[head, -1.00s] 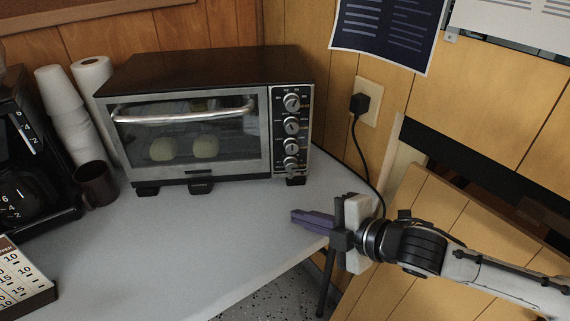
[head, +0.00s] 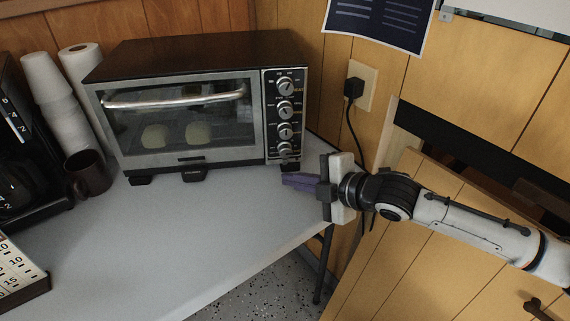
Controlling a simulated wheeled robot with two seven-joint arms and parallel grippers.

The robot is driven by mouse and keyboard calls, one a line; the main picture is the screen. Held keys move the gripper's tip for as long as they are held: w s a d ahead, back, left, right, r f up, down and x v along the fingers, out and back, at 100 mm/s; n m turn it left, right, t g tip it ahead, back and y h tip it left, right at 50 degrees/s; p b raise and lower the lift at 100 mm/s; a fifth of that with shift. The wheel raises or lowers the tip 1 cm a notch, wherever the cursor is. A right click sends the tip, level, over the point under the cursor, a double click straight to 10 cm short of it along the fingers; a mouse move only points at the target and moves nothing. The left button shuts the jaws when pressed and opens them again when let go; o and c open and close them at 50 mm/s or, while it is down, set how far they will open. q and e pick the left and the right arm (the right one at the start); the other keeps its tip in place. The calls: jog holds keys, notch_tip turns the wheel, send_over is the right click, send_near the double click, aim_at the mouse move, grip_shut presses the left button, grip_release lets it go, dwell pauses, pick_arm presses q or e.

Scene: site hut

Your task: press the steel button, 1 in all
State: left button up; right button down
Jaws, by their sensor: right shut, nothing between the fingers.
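A toaster oven (head: 180,165) stands on the grey table, with a column of round controls on the panel (head: 268,115) at its right side. The steel button is too small to tell apart surely from these controls; the lowest control (head: 284,151) is partly shadowed. My right gripper (head: 288,182) comes in from the right, its purple fingers shut and empty. The fingertips point left, just below the panel's lower edge, near the oven's front right foot. I cannot tell whether they touch anything. My left gripper is out of view.
The grey table (head: 150,260) has clear room in front of the oven. A dark mug (head: 88,175), stacked cups (head: 60,110) and a coffee maker stand at left. A black plug (head: 353,88) and cord hang on the wall behind my right gripper.

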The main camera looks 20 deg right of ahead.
aim_at(285, 161)
jog(key=shift+w+d+r, duration=0.1)
jog(key=shift+w+d, duration=0.05)
jog(key=shift+w, duration=0.8)
dwell(0.7)
dwell(0.7)
jog(key=shift+w+p, duration=0.35)
jog(key=shift+p, duration=0.2)
